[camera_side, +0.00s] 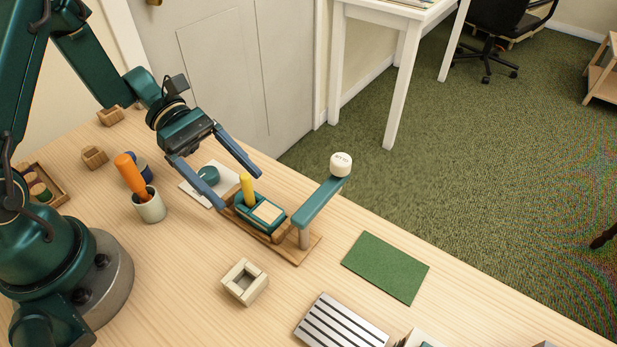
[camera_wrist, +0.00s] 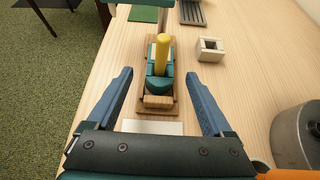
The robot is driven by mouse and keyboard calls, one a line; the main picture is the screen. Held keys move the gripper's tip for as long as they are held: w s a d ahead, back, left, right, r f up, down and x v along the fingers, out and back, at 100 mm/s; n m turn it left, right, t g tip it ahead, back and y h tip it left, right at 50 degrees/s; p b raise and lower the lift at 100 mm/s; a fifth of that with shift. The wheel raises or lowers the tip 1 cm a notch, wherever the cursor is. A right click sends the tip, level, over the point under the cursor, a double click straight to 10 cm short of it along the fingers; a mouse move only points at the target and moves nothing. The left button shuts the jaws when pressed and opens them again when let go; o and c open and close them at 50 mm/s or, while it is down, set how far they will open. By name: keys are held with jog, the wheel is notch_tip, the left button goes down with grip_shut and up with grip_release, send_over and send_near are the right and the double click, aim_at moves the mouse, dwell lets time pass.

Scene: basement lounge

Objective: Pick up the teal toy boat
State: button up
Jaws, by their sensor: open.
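The teal toy boat (camera_side: 270,222) has a yellow funnel and a pale block on its deck. It sits on a wooden base (camera_side: 296,258) near the table's far edge. In the wrist view the boat (camera_wrist: 154,87) shows end-on, with the yellow funnel rising toward the camera. My gripper (camera_side: 239,189) is open and empty, with blue fingers tilted down toward the boat's near end. In the wrist view the fingertips (camera_wrist: 159,74) appear on either side of the boat, apart from it. How far above it they are is hard to tell.
A cup with an orange-handled tool (camera_side: 149,206) is left, a small square box (camera_side: 245,282) in front. A green mat (camera_side: 386,266) lies right.

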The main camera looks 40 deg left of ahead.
aim_at(251, 201)
jog(key=shift+x, duration=2.45)
jog(key=shift+f, duration=0.1)
grip_shut()
